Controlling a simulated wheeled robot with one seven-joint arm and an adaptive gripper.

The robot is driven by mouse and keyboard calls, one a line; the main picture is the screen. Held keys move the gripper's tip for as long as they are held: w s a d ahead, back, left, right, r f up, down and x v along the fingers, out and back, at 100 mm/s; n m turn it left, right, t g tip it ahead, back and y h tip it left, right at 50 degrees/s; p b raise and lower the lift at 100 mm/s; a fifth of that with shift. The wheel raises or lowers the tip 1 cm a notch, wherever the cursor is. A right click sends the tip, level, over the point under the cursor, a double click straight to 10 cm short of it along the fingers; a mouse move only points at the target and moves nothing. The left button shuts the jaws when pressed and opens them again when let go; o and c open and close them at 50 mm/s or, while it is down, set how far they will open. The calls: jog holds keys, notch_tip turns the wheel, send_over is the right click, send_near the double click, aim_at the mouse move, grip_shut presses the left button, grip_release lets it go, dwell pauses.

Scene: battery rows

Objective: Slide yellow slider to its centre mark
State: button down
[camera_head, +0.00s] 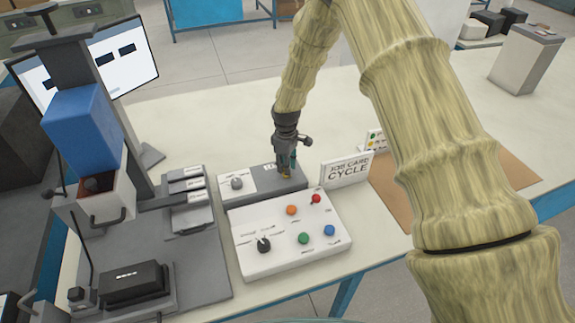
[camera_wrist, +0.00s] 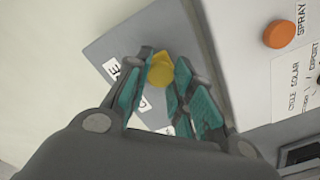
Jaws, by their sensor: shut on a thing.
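The yellow slider (camera_wrist: 162,72) shows between the fingertips in the wrist view, on a grey panel with white labels. It is a small yellow spot at the fingertips in the head view (camera_head: 287,176). My gripper (camera_wrist: 163,80) points down at the panel and is shut on the slider. Its teal finger pads lie on either side of the yellow knob. The grey panel (camera_head: 262,200) stands behind the white button box in the head view. The fingers partly cover the labels, and I cannot make out the centre mark.
A white box (camera_head: 280,255) with coloured buttons and a black knob is just in front. A "JOB CARD CYCLE" sign (camera_head: 346,170) stands close to the right of my gripper. A grey stand with a blue block (camera_head: 85,125) is at left.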

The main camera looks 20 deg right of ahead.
jog(key=shift+a, duration=0.75)
jog(key=c, duration=1.2)
grip_release()
jog(key=shift+o, duration=0.2)
notch_tip(320, 180, up, 12)
